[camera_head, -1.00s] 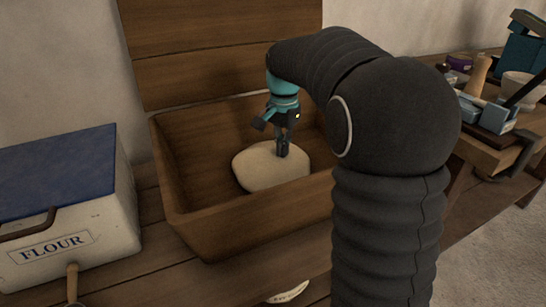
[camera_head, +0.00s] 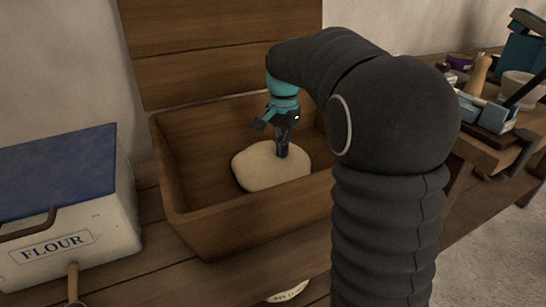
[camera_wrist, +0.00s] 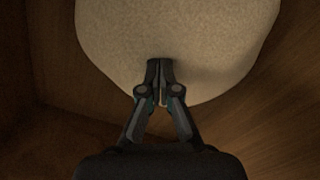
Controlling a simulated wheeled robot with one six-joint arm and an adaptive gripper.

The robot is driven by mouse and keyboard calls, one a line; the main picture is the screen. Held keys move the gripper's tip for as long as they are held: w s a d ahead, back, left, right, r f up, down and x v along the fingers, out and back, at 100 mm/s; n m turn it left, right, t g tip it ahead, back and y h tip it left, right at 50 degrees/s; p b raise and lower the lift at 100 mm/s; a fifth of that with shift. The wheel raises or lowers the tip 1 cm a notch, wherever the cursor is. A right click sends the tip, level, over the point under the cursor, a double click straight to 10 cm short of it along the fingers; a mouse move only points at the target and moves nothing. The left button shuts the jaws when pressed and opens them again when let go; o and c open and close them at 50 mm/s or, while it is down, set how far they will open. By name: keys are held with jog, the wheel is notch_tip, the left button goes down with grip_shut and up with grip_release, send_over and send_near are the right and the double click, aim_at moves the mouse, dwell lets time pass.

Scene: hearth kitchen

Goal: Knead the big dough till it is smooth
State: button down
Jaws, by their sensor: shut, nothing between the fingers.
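The big dough (camera_head: 262,171) is a pale, rounded, flattened mound on the floor of the wooden trough (camera_head: 250,219). Its visible surface looks fairly even, with a faintly speckled texture in the wrist view (camera_wrist: 185,35). My gripper (camera_head: 283,153) points down at the dough's far right part, its fingertips at the dough. In the wrist view my gripper (camera_wrist: 160,64) is shut with the fingertips together and nothing between them, over the dough's near edge. I cannot tell how deep the tips press. My arm hides the trough's right end.
The trough's walls stand close around the dough, with bare floor to its left. A white flour bin (camera_head: 75,215) with a blue lid (camera_head: 55,170) stands left of the trough. A raised wooden board (camera_head: 220,50) stands behind it. Tools and a white bowl (camera_head: 520,88) are at the far right.

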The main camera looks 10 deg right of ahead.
jog(key=shift+r+p, duration=0.6)
jog(key=shift+r, duration=1.25)
notch_tip(320, 180, up, 8)
dwell(0.5)
